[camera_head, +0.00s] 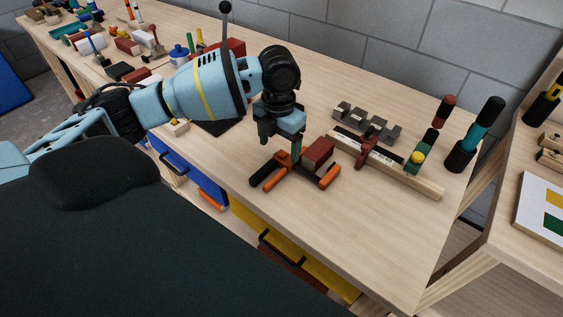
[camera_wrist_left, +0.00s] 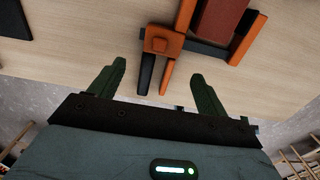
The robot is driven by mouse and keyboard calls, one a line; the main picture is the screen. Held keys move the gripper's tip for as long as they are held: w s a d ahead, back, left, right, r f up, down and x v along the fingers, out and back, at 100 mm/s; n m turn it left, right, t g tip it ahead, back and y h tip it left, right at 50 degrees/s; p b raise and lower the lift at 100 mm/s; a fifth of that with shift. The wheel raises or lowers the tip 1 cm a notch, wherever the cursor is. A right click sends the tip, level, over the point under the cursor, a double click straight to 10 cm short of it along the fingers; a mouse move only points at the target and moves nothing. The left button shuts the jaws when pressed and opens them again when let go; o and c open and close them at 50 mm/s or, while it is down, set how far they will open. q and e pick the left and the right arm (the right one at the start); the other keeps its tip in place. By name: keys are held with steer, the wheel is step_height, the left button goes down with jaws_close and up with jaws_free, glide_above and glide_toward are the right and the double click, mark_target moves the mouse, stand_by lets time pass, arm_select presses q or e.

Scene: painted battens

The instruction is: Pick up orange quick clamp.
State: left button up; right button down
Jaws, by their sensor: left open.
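The orange quick clamp (camera_head: 328,177), with orange and black parts, lies on the wooden bench near its front edge. A dark red block (camera_head: 318,151) sits against it, and I cannot tell whether the clamp grips the block. My left gripper (camera_head: 296,158) points down over the clamp and hides part of it. In the left wrist view the gripper (camera_wrist_left: 157,72) is open with its two green fingers apart. One orange end of the clamp (camera_wrist_left: 163,42) and its black and orange handles show between and just beyond the fingers. Nothing is held. My right gripper is not in view.
A pale batten (camera_head: 415,183) with a red clamp (camera_head: 366,152) and a green-and-yellow piece lies to the right. A grey notched rack (camera_head: 367,122) stands behind it. Dark cylinders (camera_head: 462,155) stand at the right edge. The bench front right is clear.

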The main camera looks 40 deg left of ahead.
mark_target(280, 161)
arm_select(q)
steer(key=shift+w+f, duration=0.15)
steer(key=shift+f, duration=2.65)
steer(key=shift+w, duration=0.1)
steer(key=c, duration=1.3)
